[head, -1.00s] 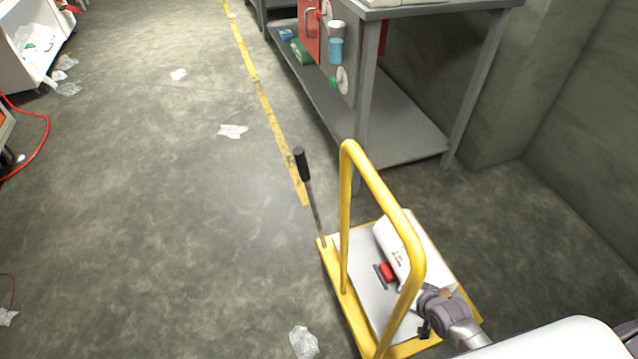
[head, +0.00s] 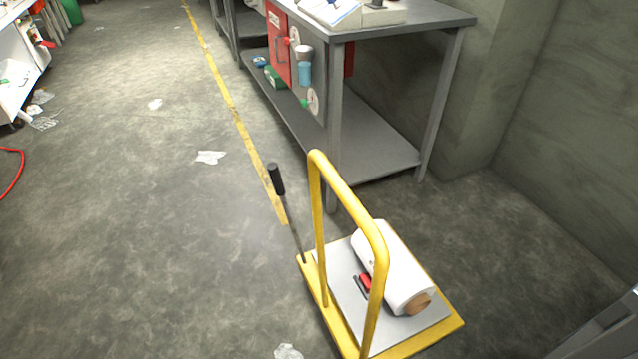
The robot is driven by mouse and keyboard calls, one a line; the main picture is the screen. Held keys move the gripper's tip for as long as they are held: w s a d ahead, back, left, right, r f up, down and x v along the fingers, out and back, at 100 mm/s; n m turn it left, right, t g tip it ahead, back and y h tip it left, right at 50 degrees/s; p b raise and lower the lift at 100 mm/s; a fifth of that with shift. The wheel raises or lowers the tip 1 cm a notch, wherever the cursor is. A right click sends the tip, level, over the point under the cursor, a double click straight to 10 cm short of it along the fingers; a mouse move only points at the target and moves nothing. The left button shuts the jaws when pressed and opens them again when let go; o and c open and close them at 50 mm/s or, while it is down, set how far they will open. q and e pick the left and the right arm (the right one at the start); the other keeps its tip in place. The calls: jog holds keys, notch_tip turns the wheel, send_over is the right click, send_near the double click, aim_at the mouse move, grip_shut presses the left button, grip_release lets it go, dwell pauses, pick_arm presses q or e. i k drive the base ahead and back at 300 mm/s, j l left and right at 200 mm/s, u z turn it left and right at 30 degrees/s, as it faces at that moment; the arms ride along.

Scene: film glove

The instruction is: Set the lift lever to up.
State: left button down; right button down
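The cart's yellow handle (head: 345,192) rises just right of the lever. A white roll (head: 393,268) with a brown core end lies on the cart's grey deck, with a small red object (head: 366,283) beside it. Neither gripper shows in the head view.
A grey metal workbench (head: 375,150) with a lower shelf stands behind the cart. A concrete wall (head: 565,150) closes off the right side. Scraps of paper (head: 211,157) lie on the floor left of the lever, where the floor is mostly open. A yellow line (head: 232,110) runs along it.

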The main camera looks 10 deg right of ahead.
aim_at(273, 169)
jog(key=i+j+z, duration=0.15)
jog(key=j+z, duration=0.2)
jog(key=i+j+z, duration=0.1)
jog(key=j+z, duration=0.55)
jog(key=i+l, duration=0.05)
